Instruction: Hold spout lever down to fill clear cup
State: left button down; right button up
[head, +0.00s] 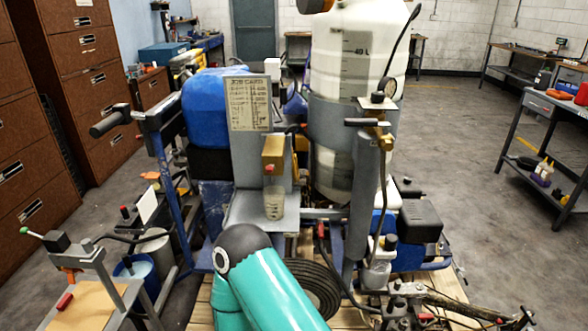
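A clear cup (274,204) stands upright on a small grey shelf in the middle of the head view. Directly above it is a brass-coloured spout block (273,152) on a grey upright panel. A small red part shows on the front of the block; I cannot tell whether it is the lever. The cup looks clear with faint marks, and I cannot make out any liquid in it. My teal arm link and its dark elbow joint rise from the bottom edge, below and in front of the cup. Neither of my grippers can be made out in this view.
A large translucent tank (358,50) stands behind to the right, and a blue rounded cover (213,108) to the left. A handlebar grip (108,122) juts out left. A black hose coil (315,287) lies on the pallet. A small bench (95,305) is at lower left.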

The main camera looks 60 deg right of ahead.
aim_at(270, 168)
jog(key=z, duration=0.05)
jog(key=k, duration=0.1)
jog(key=u, duration=1.3)
jog(key=i, duration=0.1)
jog(key=z, duration=3.2)
jog(key=i, duration=1)
jog(key=u, duration=0.15)
jog(key=k, duration=0.95)
jog(key=i, duration=0.2)
jog(key=z, duration=0.2)
